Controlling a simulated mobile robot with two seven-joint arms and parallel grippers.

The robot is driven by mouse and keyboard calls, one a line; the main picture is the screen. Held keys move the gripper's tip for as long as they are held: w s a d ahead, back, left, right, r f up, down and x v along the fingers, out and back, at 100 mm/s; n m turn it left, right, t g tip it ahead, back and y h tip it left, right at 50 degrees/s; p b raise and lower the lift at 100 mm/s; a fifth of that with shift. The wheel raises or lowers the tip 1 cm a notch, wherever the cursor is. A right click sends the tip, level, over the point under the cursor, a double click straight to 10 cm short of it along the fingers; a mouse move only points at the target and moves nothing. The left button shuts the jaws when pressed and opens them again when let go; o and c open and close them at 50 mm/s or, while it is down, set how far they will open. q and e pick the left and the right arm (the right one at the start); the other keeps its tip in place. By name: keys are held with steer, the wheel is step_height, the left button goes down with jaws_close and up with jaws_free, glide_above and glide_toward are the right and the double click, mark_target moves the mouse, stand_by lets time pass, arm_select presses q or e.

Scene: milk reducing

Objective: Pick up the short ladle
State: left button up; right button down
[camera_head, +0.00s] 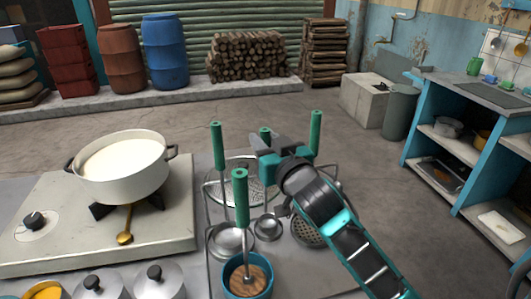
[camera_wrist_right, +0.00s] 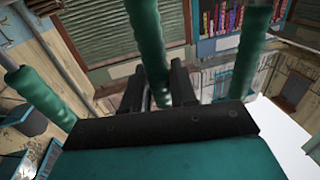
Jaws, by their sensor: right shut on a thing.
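My right gripper (camera_head: 264,150) reaches in from the lower right to the utensil rack. It is shut on an upright green handle (camera_head: 265,132); this handle also shows between the dark fingers in the right wrist view (camera_wrist_right: 148,45). The small round ladle bowl (camera_head: 268,228) hangs below the gripper and appears to belong to this handle, but the arm hides part of the join. My left gripper is not in view.
Other green handles stand close around, at left (camera_head: 217,145), right (camera_head: 316,132) and front (camera_head: 240,198). A larger bowl (camera_head: 230,240) and a perforated skimmer (camera_head: 308,230) flank the small ladle. A white pot (camera_head: 122,185) stands on the stove (camera_head: 60,240) at left.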

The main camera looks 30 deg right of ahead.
step_height(320, 180, up, 19)
steer(key=p, duration=0.4)
stand_by(1.3)
